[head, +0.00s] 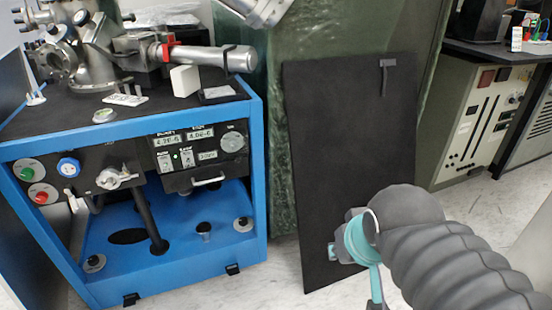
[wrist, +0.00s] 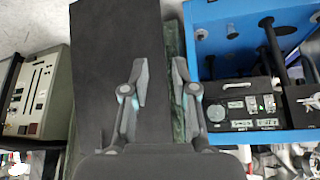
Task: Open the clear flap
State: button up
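The blue vacuum cart (head: 255,150) stands at the left in the head view. Its dark front carries a display panel (head: 205,143) with lit readouts and a pale bar handle (head: 208,181) at its lower edge. A clear flap is hard to make out; a see-through cover over the readouts cannot be told for sure. In the wrist view the panel (wrist: 240,106) shows upside down, right of the fingers. My gripper (wrist: 160,80) is open and empty, its two fingers apart in front of a black board. In the head view my arm hides most of it.
The black board (head: 345,150) leans upright right of the cart, before green sheeting (head: 283,110). Metal vacuum fittings (head: 185,55) stand on the cart's top. A beige instrument rack (head: 475,120) is at the right. Some pale floor (head: 225,292) is clear in front.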

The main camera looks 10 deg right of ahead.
jog(key=w+d+t+h+b, duration=0.1)
jog(key=w+d+t+b, duration=0.15)
jog(key=w, duration=0.75)
jog(key=n+t+y+b, duration=0.55)
jog(key=n+y, duration=0.25)
jog(key=y, duration=0.4)
send_near(239, 161)
jog(key=x, duration=0.8)
jog(key=shift+w+a, duration=0.15)
jog(key=shift+a, duration=0.05)
grip_shut()
